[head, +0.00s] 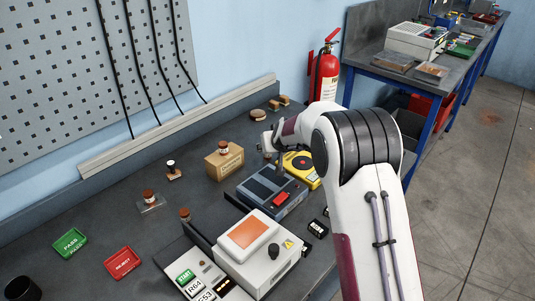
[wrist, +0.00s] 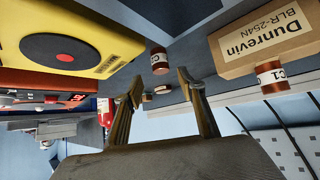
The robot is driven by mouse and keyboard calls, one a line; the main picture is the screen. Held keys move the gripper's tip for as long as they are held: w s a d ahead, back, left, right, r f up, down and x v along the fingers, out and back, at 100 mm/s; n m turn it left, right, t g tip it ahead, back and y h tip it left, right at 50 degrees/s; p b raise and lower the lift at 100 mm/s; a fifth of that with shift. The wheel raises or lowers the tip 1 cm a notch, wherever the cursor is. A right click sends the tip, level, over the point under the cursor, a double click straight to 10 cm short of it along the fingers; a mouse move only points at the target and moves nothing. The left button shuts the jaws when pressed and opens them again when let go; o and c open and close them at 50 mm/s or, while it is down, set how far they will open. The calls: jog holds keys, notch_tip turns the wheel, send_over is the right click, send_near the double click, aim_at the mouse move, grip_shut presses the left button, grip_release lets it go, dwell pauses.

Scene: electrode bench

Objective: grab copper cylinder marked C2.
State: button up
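In the wrist view, which is upside down, a copper cylinder (wrist: 159,61) with a white label stands on the bench just beyond my fingertips, roughly centred between them. Its label is too small to read surely. My gripper (wrist: 160,84) is open and empty, its two fingers well apart. Another copper cylinder, marked C1 (wrist: 271,78), is on the cardboard box (wrist: 265,38). In the head view C1 (head: 223,147) also shows on top of the box (head: 224,164). My gripper (head: 271,146) is right of the box there and mostly hides the cylinder by it.
A yellow device (head: 302,168) and a grey-blue device with a red part (head: 270,190) stand close by my gripper. Other copper pieces stand to the left, one on a clear plate (head: 153,203). Small wooden discs (head: 257,114) lie behind. A fire extinguisher (head: 327,75) stands beyond the bench.

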aim_at(269, 160)
jog(key=shift+f, duration=0.1)
jog(key=shift+s+x, duration=0.2)
jog(key=shift+x, duration=2.45)
jog(key=shift+a, duration=0.15)
grip_shut()
